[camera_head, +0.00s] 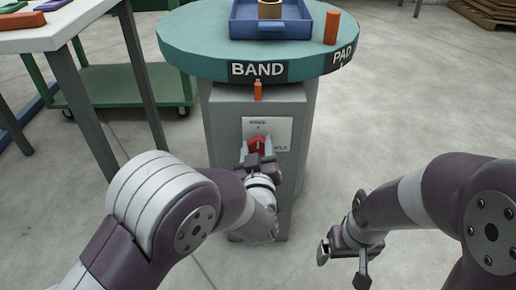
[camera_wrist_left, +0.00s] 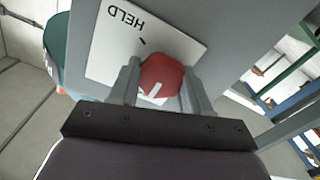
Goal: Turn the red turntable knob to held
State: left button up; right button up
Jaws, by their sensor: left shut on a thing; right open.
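The red turntable knob (camera_head: 256,145) sits on a white label plate (camera_head: 281,128) on the front of the grey pedestal. My left gripper (camera_head: 257,150) is shut on the knob, with a finger on either side of it. The left wrist view shows the red knob (camera_wrist_left: 161,76) between the two fingers, its white pointer line slanting away from the word HELD on the plate (camera_wrist_left: 108,45). The plate's other word is partly hidden in the head view. My right gripper (camera_head: 343,250) is open and empty above the floor, right of the pedestal.
The round green turntable (camera_head: 190,50) tops the pedestal, with BAND and PAD labels on its rim. It carries a blue tray (camera_head: 272,29) and an orange cylinder (camera_head: 332,27). A white table (camera_head: 55,35) and green cart (camera_head: 100,90) stand left.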

pick_arm(q)
jog(key=shift+m+p, duration=0.5)
jog(key=shift+p, duration=0.4)
jog(key=m+p, duration=1.2)
jog(key=p, duration=0.2)
jog(key=shift+s+a, duration=0.1)
jog(key=m+p, duration=0.4)
jog(key=m, duration=0.1)
jog(key=shift+m, duration=0.4)
jog(key=m+p, duration=0.2)
jog(key=m, duration=0.1)
jog(key=shift+f, duration=0.1)
jog(key=shift+m+p, duration=0.55)
jog(key=shift+m, duration=0.35)
jog(key=shift+a+m, duration=0.1)
jog(key=shift+m, duration=0.2)
jog(key=o, duration=1.1)
jog(key=shift+c, duration=0.2)
